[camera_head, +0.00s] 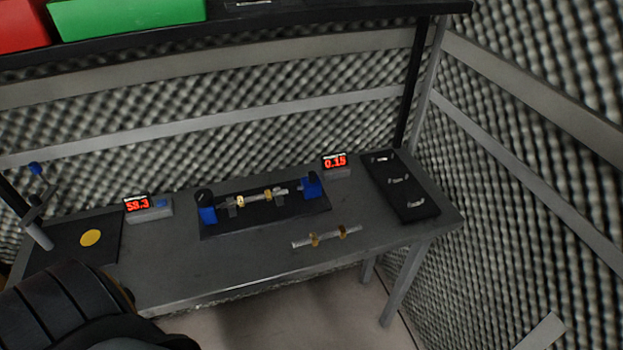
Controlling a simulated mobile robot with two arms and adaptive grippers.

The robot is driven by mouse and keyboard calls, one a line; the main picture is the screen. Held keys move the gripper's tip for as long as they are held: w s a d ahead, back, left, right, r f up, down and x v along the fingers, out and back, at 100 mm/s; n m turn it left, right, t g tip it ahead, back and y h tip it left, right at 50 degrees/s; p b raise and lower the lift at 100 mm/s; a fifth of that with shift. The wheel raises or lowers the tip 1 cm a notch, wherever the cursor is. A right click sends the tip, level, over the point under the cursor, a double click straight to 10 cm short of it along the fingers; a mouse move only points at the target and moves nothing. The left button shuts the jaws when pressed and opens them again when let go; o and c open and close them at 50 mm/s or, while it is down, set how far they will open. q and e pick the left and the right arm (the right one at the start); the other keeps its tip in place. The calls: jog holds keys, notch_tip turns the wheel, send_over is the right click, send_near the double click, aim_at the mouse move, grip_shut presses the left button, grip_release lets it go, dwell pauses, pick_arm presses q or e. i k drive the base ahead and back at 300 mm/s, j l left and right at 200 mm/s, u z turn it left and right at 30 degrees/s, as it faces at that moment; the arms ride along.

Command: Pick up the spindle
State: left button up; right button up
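A silvery shaft with two brass-coloured collars, which looks like a spindle (328,238), lies on the bare grey table top (180,265) near its front edge. A second similar shaft (256,198) rests across supports in a black fixture (225,232) with blue end blocks, behind and left of the first. The frame does not show which one the task names. A black, ribbed part of my own arm covers the lower left corner. No fingertips of either gripper show, and nothing of mine touches either shaft.
Red digital displays read 58.3 (148,207) and 0.15 (336,165). A black tray (420,206) with small metal pieces lies at the right end. A dark plate with a yellow disc (91,238) is at left. A shelf overhangs behind; foam walls enclose the table.

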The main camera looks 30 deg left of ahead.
aim_at(267, 196)
jog(key=u, duration=1.4)
jog(key=i+l+u, duration=0.1)
jog(key=l, duration=0.25)
jog(key=i+l+u, duration=0.1)
jog(key=l, duration=0.3)
jog(key=l+u, duration=0.1)
jog(key=l, duration=0.3)
jog(key=i, duration=0.05)
